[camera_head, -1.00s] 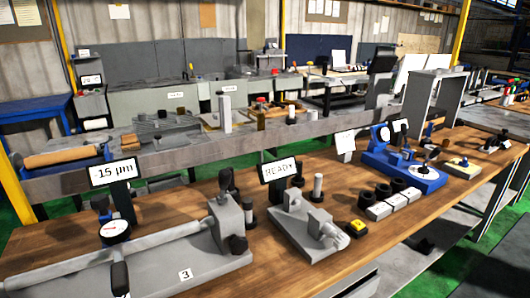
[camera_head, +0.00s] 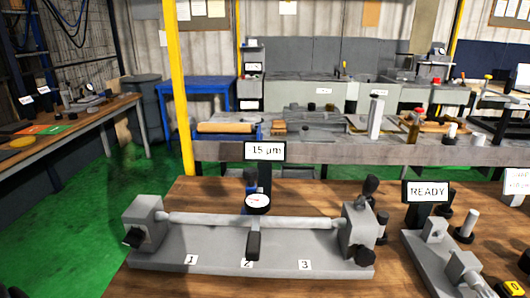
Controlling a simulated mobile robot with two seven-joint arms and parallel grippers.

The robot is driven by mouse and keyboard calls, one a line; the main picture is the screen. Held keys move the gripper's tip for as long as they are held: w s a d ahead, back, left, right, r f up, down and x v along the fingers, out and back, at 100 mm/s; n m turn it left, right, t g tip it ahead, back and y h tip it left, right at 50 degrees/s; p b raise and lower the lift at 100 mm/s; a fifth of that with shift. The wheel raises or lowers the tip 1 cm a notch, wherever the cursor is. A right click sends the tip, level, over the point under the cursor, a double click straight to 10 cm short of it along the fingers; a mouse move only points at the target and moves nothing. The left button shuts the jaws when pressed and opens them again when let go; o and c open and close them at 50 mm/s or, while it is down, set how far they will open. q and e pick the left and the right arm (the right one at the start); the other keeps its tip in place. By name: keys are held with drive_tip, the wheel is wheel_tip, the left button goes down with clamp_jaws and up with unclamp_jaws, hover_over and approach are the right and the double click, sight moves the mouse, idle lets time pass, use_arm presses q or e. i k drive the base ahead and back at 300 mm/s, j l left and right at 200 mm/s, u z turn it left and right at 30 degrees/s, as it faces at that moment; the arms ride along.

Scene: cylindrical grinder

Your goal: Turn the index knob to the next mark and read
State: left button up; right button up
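A grey bench fixture (camera_head: 290,249) with a long cylindrical bar (camera_head: 205,219) held between two end blocks stands in the middle of the wooden bench. Labels 1 (camera_head: 191,260), 2 (camera_head: 247,264) and 3 (camera_head: 304,265) are along its base. A black handle (camera_head: 253,243) under the dial gauge (camera_head: 257,201) hangs above label 2. Black knobs sit on the left block (camera_head: 133,238) and right block (camera_head: 365,257); I cannot tell which is the index knob. The display (camera_head: 264,151) reads 15 µm; a leading sign is unclear. Neither gripper can be made out.
A second grey fixture (camera_head: 431,252) stands to the right, behind it a READY sign (camera_head: 427,191). A yellow-topped button (camera_head: 513,289) is at the lower right corner. A yellow post (camera_head: 180,85) rises behind the bench. Green floor (camera_head: 70,245) lies open to the left.

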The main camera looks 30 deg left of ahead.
sight(135, 237)
drive_tip(key=u, duration=1.35)
